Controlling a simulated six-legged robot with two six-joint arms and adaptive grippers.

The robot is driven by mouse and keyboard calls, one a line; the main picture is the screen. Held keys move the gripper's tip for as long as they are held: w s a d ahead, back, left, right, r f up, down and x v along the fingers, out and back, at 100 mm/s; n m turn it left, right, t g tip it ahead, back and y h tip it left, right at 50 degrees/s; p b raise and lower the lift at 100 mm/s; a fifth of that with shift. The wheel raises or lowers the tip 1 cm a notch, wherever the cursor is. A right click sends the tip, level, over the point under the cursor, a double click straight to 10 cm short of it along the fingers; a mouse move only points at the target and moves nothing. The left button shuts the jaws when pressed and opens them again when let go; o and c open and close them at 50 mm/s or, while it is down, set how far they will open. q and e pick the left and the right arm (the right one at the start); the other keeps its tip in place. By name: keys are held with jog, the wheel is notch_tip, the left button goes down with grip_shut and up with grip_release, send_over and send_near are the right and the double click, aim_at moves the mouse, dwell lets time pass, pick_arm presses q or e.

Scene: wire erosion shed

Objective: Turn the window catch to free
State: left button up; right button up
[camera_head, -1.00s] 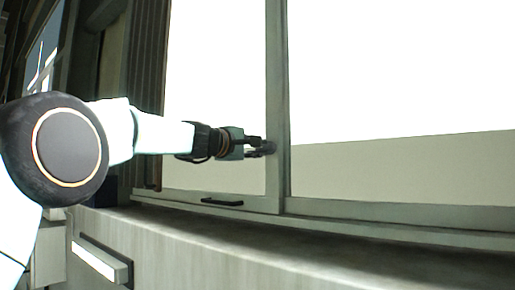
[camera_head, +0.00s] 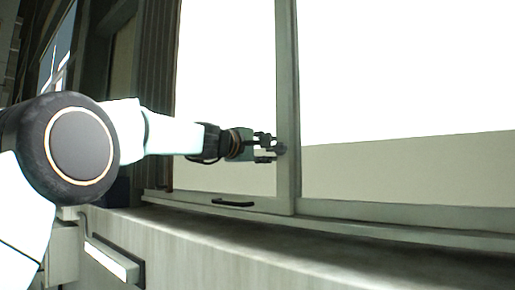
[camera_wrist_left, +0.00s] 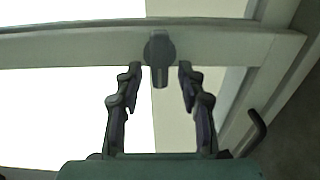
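The window catch (camera_wrist_left: 159,48) is a dark grey knob with a short lever on the pale upright of the sliding window frame (camera_head: 287,90). In the left wrist view its lever points down the picture, toward the gripper. In the head view the catch (camera_head: 281,149) is small and partly behind the fingertips. My left gripper (camera_head: 270,148) is at the catch; in the left wrist view the gripper (camera_wrist_left: 160,72) is open, one finger on each side of the lever, with gaps visible on both sides. My right gripper is not in view.
A dark handle (camera_head: 232,203) sits on the window's lower rail, left of the upright. Below is a grey sill (camera_head: 330,240). A pale bar handle (camera_head: 112,262) is on the front at lower left. The glass right of the upright is unobstructed.

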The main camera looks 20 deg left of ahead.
pick_arm(q)
jog(key=v, duration=1.2)
jog(key=shift+w, duration=0.15)
dwell(0.3)
